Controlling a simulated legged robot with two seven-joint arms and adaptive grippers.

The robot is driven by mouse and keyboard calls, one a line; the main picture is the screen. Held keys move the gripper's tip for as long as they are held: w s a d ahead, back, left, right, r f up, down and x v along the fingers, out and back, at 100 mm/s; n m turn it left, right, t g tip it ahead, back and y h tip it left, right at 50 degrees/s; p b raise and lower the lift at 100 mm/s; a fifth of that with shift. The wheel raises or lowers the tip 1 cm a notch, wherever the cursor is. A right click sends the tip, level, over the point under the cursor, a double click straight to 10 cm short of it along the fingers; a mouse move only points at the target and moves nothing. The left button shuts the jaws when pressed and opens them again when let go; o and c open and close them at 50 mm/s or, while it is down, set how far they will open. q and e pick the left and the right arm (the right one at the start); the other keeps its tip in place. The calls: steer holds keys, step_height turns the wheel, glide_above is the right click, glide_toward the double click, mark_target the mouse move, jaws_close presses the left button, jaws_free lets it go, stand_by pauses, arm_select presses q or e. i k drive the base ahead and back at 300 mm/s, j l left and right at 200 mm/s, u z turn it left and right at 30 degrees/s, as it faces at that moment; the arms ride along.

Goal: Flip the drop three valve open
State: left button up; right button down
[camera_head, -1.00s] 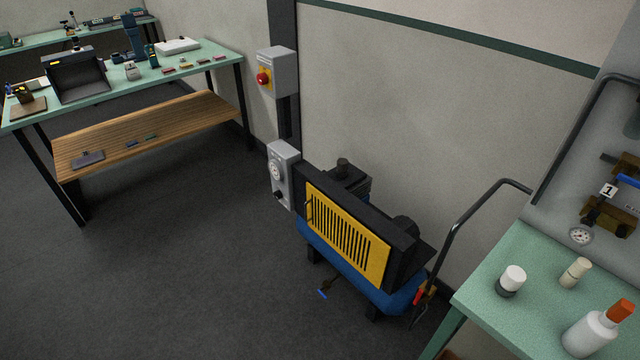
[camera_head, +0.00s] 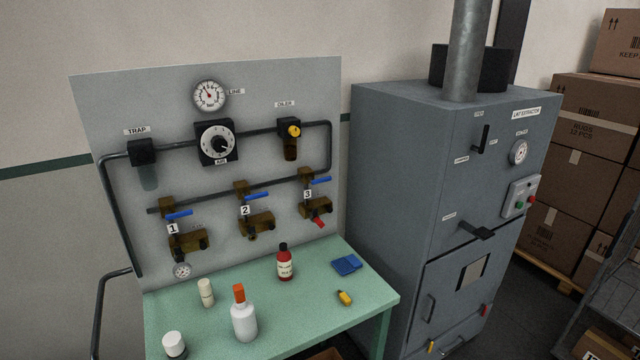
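The drop three valve (camera_head: 313,200) is a brass fitting at the right of the grey panel (camera_head: 250,85), below the pipe, beside a white "3" tag. Its blue lever (camera_head: 316,181) points right, roughly level and across the drop. A red piece (camera_head: 319,221) hangs at its lower outlet. Drop one (camera_head: 187,240) and drop two (camera_head: 255,222) have similar blue levers to the left, also pointing right. Neither of my grippers is in view.
The green bench (camera_head: 210,316) below the panel holds a red bottle (camera_head: 285,262), an orange-capped white bottle (camera_head: 243,315), a blue cloth-like item (camera_head: 347,265) and a small yellow item (camera_head: 345,298). A grey lint extractor cabinet (camera_head: 425,170) stands close on the right.

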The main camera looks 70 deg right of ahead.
mark_target(313, 181)
steer(key=z, duration=2.45)
steer(key=i+l, duration=0.1)
steer(key=l, duration=0.3)
steer(key=i+l, duration=0.15)
steer(key=l, duration=0.2)
steer(key=i+l, duration=0.1)
steer(key=l, duration=0.3)
steer(key=i+l+z, duration=0.1)
steer(key=l, duration=0.25)
steer(key=i+l, duration=0.15)
steer(key=l, duration=0.25)
